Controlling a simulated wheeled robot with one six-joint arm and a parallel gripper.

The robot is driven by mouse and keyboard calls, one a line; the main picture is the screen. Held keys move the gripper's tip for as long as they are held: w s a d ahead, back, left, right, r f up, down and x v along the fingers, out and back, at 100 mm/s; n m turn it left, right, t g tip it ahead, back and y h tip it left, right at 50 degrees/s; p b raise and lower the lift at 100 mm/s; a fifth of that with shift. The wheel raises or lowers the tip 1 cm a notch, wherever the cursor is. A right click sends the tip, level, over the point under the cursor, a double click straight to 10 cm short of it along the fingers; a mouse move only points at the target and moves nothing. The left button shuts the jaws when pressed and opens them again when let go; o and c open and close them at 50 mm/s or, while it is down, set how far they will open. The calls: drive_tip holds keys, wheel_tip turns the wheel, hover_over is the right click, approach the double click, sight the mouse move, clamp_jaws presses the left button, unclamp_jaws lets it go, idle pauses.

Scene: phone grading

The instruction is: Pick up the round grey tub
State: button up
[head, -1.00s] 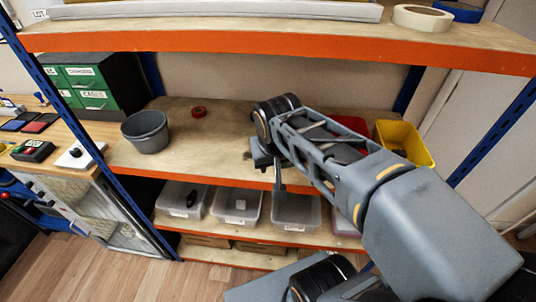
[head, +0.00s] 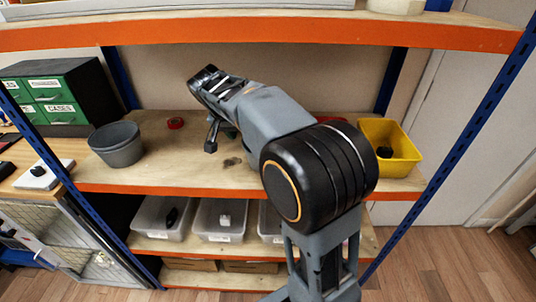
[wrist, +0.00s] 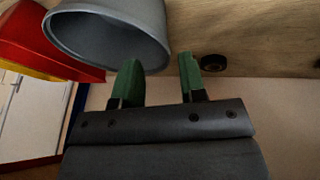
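A round grey tub (head: 117,148) stands upright, open and seemingly empty, on the left of the middle shelf in the head view. In the wrist view a round grey tub (wrist: 115,25) fills the upper left, with a red bin beside it. The head view shows no red bin beside its left tub, so these may be two tubs, one hidden behind my arm. My gripper (wrist: 160,68) is open, its two green fingers apart with nothing between them. The left finger's tip overlaps the tub's rim in the wrist view; I cannot tell whether they touch.
A red tape roll (head: 175,123) lies right of the left tub. A yellow bin (head: 401,168) with a dark item stands at the shelf's right. The red bin (wrist: 45,45) and a dark roll (wrist: 213,62) show in the wrist view. The upper shelf (head: 250,33) hangs overhead.

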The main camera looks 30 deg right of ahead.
drive_tip(key=shift+x, duration=3.3)
drive_tip(key=shift+w+a, duration=0.1)
drive_tip(key=shift+c, duration=0.3)
clamp_jaws()
